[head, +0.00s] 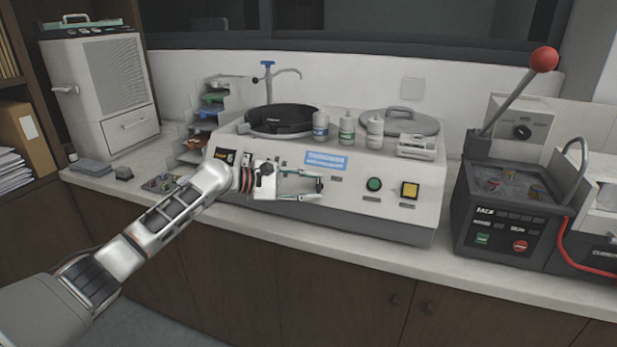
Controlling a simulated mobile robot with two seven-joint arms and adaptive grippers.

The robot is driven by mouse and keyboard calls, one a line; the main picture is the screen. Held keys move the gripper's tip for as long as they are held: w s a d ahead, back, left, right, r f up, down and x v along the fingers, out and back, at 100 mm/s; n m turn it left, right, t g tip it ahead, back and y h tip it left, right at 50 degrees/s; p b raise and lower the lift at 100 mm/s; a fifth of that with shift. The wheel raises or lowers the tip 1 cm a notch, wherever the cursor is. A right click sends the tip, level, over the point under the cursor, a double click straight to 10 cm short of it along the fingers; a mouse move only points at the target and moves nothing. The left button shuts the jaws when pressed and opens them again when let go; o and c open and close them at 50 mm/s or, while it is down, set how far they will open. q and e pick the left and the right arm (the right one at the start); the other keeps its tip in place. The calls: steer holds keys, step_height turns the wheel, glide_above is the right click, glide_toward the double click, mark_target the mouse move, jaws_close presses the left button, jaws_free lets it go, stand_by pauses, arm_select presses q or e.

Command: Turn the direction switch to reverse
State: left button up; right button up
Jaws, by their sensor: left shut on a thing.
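The polishing machine (400,207) stands on the counter with its sloped front panel facing me. My left gripper (318,186) reaches in from the left and lies in front of this panel, fingers pointing right. Its fingertips are closed about a small dark knob, which looks like the direction switch (319,185). The knob is small and partly covered by the fingertips, so its setting cannot be read. A blue label (326,161) is above the fingers. My right gripper is not in view.
Several bottles (346,130) and a round grey lid (398,122) sit on top of the machine. A press with a red-ball lever (544,59) stands at the right. A grey cabinet unit (105,90) is at the left. The counter's front strip is clear.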

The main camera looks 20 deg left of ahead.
arm_select(q)
steer(key=m+g+p, duration=0.1)
steer(key=p, duration=0.2)
steer(key=m+g+p, duration=0.2)
steer(key=p, duration=0.1)
steer(key=shift+w+r+y, duration=0.2)
steer(key=shift+r+y, duration=0.2)
steer(key=m+g+y+p, duration=0.1)
steer(key=m, duration=0.1)
steer(key=shift+w+m+g, duration=0.1)
steer(key=shift+m+g, duration=0.2)
steer(key=shift+m, duration=0.1)
steer(key=shift+d+r+m+y, duration=0.1)
steer(key=shift+m+y, duration=0.2)
steer(key=shift+w+d+r+m+g+y, duration=0.1)
steer(key=shift+m+g+y, duration=0.7)
steer(key=shift+m, duration=0.2)
steer(key=shift+m+y, duration=0.3)
steer(key=shift+m, duration=0.2)
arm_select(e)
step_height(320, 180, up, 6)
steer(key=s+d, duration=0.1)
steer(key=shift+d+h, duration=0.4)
arm_select(q)
steer(key=shift+g, duration=0.3)
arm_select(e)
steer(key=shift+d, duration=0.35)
arm_select(q)
steer(key=o, duration=1.1)
steer(key=shift+w, duration=0.1)
